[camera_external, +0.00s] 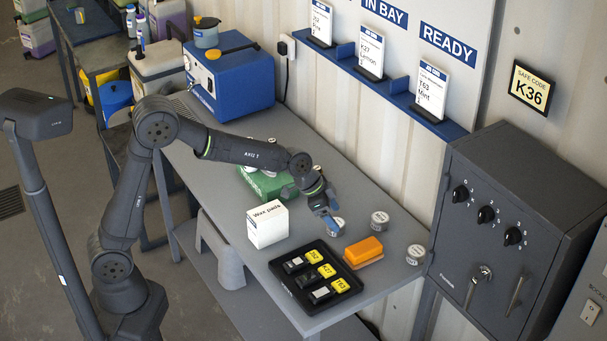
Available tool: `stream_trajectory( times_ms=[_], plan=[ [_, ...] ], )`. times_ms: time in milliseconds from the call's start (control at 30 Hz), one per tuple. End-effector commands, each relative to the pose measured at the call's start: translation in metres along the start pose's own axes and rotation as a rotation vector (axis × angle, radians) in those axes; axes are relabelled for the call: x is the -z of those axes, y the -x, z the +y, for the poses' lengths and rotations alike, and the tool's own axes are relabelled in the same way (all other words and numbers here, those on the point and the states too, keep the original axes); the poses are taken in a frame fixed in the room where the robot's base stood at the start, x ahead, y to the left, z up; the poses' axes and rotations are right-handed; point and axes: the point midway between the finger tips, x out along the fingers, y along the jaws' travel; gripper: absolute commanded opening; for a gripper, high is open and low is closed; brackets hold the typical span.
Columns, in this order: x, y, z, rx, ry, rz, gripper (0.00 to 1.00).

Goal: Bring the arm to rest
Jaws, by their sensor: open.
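My arm reaches from the left across the grey workbench (225,150). My gripper (329,212) points down over the bench, to the right of the white wax pads box (267,225). Its jaws are small here but look open, with nothing seen between them.
A black tray (275,266) holds keys with yellow tags near the front edge. An orange sponge (363,251) and more tins (380,219) lie right of it. A green box (262,187) stands behind. A blue machine (232,80) and a grey safe (500,230) flank the bench.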

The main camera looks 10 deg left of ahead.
Motion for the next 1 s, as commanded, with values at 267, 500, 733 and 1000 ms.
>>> stream_trajectory(
  times_ms=[267,500,733,1000],
  plan=[
    [0.01,0.029,0.049,-0.001,-0.004,0.002,0.71],
    [0.026,0.04,0.08,-0.002,-0.002,0.0,0.71],
    [0.063,0.021,0.086,-0.004,-0.004,-0.001,0.71],
    [0.103,-0.003,0.098,-0.005,-0.005,-0.002,0.71]
  ],
)
